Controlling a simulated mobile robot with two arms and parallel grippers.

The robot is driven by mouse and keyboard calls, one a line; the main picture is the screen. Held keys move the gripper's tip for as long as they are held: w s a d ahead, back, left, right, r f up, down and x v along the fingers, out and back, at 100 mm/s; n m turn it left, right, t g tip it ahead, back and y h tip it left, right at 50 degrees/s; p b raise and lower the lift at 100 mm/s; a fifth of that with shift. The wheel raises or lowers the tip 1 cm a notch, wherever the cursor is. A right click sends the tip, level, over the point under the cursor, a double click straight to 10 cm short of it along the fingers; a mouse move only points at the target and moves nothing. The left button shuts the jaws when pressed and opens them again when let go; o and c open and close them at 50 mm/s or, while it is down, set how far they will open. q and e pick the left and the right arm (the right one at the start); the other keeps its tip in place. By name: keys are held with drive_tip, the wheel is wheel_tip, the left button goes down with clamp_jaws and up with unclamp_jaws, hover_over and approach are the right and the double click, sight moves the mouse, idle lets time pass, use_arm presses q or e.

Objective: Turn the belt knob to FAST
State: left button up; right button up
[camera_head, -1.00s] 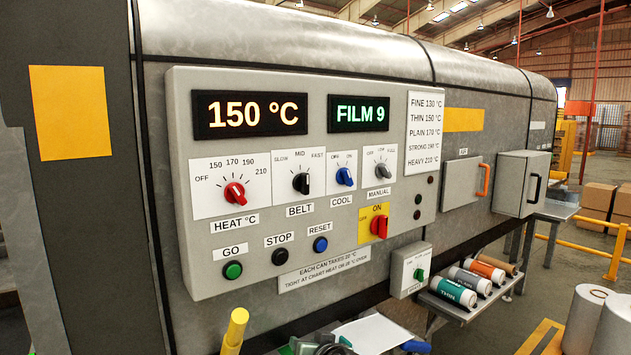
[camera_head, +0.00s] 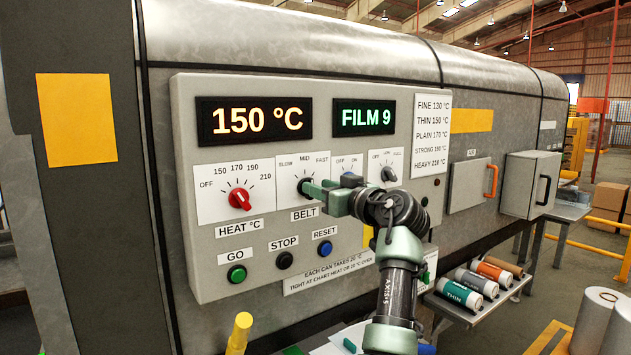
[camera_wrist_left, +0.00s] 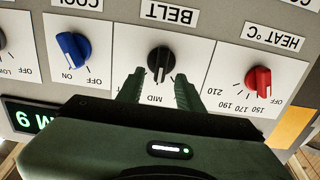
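The black belt knob (camera_head: 305,186) sits on a white plate marked SLOW, MID and FAST, above the BELT label (camera_head: 305,214). In the left wrist view, which is upside down, the knob (camera_wrist_left: 160,62) shows whole and its pointer is toward MID. My left gripper (camera_head: 312,190) reaches in from the right side in the head view, its fingertips at the knob. In the wrist view my left gripper (camera_wrist_left: 160,88) is open, one finger each side of the knob's line, with gaps visible. Contact is not visible. My right gripper is not in view.
The red heat knob (camera_head: 240,198) is left of the belt knob; the blue cool knob (camera_wrist_left: 73,48) is close on the other side, mostly hidden in the head view by my arm. Buttons GO (camera_head: 236,274), STOP (camera_head: 284,260) and RESET (camera_head: 324,248) lie below.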

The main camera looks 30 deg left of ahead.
use_arm(q)
drive_tip(key=shift+x, duration=1.15)
clamp_jaws()
